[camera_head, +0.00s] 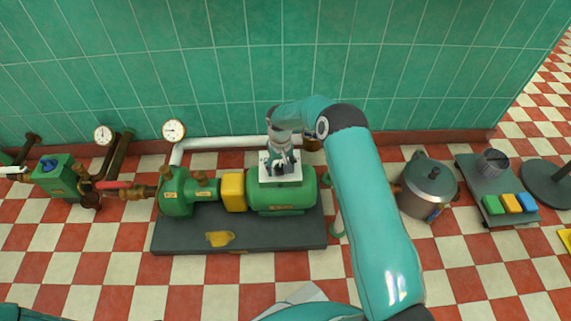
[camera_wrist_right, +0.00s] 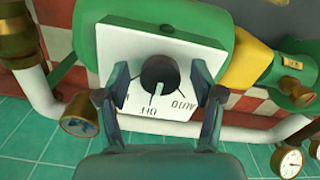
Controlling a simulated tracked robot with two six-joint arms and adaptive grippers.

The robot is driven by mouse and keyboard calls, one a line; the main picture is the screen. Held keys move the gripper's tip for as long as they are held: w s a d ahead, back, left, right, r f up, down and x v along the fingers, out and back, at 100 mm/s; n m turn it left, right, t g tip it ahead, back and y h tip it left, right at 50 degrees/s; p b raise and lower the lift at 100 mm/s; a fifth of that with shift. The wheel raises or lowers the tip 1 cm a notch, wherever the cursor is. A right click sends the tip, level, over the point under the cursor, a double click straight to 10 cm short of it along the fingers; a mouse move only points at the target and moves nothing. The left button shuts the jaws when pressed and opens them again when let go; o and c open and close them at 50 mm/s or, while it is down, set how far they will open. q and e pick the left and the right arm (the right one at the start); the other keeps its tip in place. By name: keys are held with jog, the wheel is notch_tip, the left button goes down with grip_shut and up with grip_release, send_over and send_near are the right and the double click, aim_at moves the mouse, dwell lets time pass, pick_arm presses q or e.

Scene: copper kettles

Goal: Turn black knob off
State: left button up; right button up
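The black knob (camera_wrist_right: 159,72) sits on a white switch plate (camera_wrist_right: 128,38) in the right wrist view. Its white pointer line points roughly at the OFF label; AUTO is printed beside it. My right gripper (camera_wrist_right: 160,90) is open, with one finger on each side of the knob and visible gaps between. In the head view the right gripper (camera_head: 283,163) is over the white plate (camera_head: 266,175) on top of the green motor (camera_head: 285,199) and hides the knob. My left gripper is not in view.
A white pipe (camera_head: 225,142) and gauges (camera_head: 173,130) lie behind. The front floor is mostly clear.

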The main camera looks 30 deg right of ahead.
aim_at(280, 168)
jog(key=shift+w+r, duration=0.1)
jog(key=shift+r, duration=0.25)
notch_tip(280, 168, up, 11)
jog(key=shift+r, duration=0.2)
dwell(0.5)
